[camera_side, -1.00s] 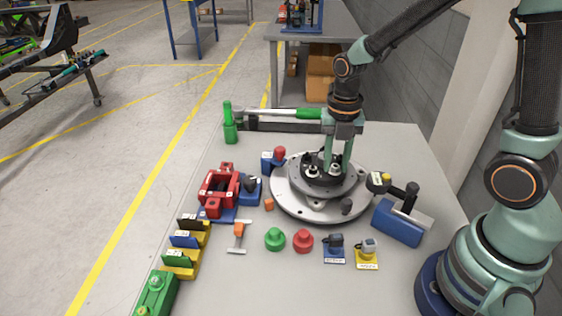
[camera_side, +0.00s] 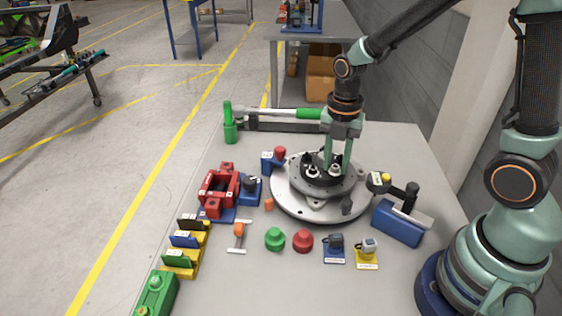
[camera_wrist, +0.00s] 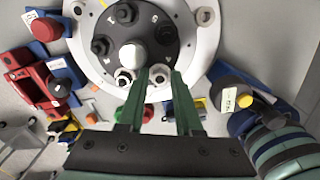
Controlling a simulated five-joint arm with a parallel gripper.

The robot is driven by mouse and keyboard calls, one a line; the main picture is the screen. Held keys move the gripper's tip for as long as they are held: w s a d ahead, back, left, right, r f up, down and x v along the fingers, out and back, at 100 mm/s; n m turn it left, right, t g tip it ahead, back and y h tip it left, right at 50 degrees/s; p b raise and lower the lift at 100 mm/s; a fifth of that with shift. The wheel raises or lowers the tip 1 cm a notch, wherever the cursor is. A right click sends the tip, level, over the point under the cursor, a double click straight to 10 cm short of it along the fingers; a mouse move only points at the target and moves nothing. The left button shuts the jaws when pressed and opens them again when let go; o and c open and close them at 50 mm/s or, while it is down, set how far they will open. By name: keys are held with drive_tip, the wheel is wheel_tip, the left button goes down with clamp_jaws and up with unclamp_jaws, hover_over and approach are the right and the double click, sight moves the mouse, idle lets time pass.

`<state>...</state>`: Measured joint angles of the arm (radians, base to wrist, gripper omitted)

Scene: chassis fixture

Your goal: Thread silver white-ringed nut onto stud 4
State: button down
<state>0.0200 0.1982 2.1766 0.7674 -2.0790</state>
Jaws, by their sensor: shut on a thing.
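My gripper (camera_wrist: 159,74) has its two green fingers at the near edge of a dark round hub (camera_wrist: 165,40). They are shut on a silver nut with a pale ring (camera_wrist: 160,76), low at a stud position; this nut also shows in the side view (camera_side: 335,171). I cannot tell which stud number it is at or whether its thread has engaged. A second silver nut (camera_wrist: 124,77) sits on the hub to the left, outside the fingers. Dark nuts or studs (camera_wrist: 100,46) stand around a white central dome (camera_wrist: 133,57).
The hub sits on a pale round plate (camera_side: 290,202). A blue block with a black knob (camera_side: 398,222) stands to the right. Red and green knobs (camera_side: 303,241) and small labelled holders (camera_side: 367,262) stand in front. A green-handled wrench (camera_side: 285,113) lies behind.

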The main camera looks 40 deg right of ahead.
drive_tip(key=shift+f, duration=0.1)
drive_tip(key=m, duration=0.3)
drive_tip(key=shift+s, duration=0.1)
drive_tip(key=shift+m, duration=0.4)
drive_tip(key=m, duration=0.3)
drive_tip(key=shift+f, duration=0.1)
drive_tip(key=shift+m, duration=1.8)
